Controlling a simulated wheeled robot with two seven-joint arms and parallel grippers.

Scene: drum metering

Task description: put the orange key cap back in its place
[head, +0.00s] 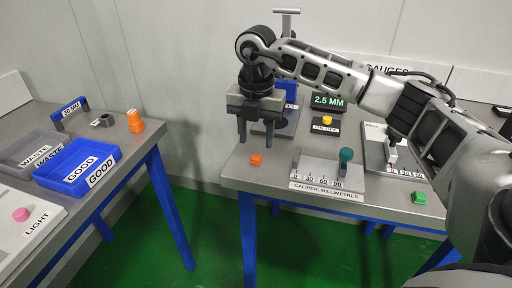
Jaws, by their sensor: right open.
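The small orange key cap (256,159) lies on the right-hand grey table, close to its left edge. The cap's own place cannot be made out for certain. My left gripper is not in view.
A caliper plate (328,187) with a teal knob (346,155) lies right of the cap. Behind are an ON/OFF box (325,130) and a 2.5 MM display (327,102). A green block (419,198) sits front right. The left table holds a blue GOOD tray (88,165).

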